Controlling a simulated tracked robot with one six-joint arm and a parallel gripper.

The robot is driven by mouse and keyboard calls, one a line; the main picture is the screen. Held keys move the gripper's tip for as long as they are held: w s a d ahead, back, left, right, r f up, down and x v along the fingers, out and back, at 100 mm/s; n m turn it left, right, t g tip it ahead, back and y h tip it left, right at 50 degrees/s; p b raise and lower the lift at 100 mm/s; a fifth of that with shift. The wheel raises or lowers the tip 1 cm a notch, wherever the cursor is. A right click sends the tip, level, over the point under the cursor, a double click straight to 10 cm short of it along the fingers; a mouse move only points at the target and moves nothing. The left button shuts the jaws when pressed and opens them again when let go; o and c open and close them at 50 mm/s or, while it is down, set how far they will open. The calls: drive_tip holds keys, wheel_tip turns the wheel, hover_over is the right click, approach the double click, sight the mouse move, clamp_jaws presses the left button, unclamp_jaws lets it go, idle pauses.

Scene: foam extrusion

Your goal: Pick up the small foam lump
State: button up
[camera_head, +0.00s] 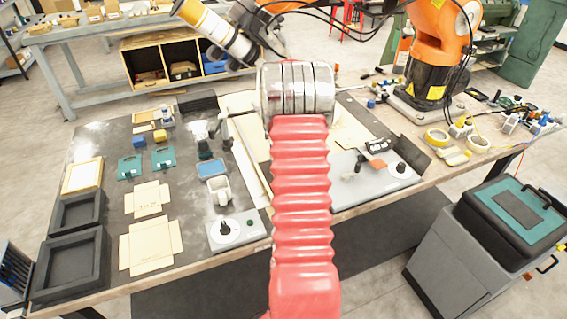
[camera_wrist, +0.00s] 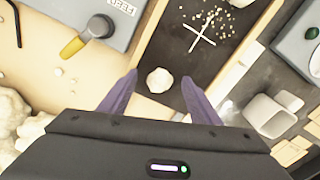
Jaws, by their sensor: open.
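The small foam lump (camera_wrist: 159,82) is pale cream and rounded. In the wrist view it lies on a dark surface (camera_wrist: 178,60), near that surface's left edge. My gripper (camera_wrist: 159,77) is open, its two purple fingers apart, with the lump appearing between the fingertips. The gap in height between fingertips and lump cannot be told. In the head view, my red ribbed arm covers the middle of the table and hides the lump and the gripper.
Larger foam lumps (camera_wrist: 14,118) lie at the left in the wrist view. A panel marked FEED (camera_wrist: 122,8) has a yellow-tipped knob (camera_wrist: 85,38). Crumbs (camera_wrist: 230,18) lie near a white cross (camera_wrist: 199,36).

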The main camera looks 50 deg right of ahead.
drive_tip(key=shift+c, duration=0.4)
drive_tip(key=c, duration=1)
drive_tip(key=shift+r, duration=0.1)
drive_tip(key=shift+c, duration=0.2)
wheel_tip(320, 180, up, 10)
idle(0.4)
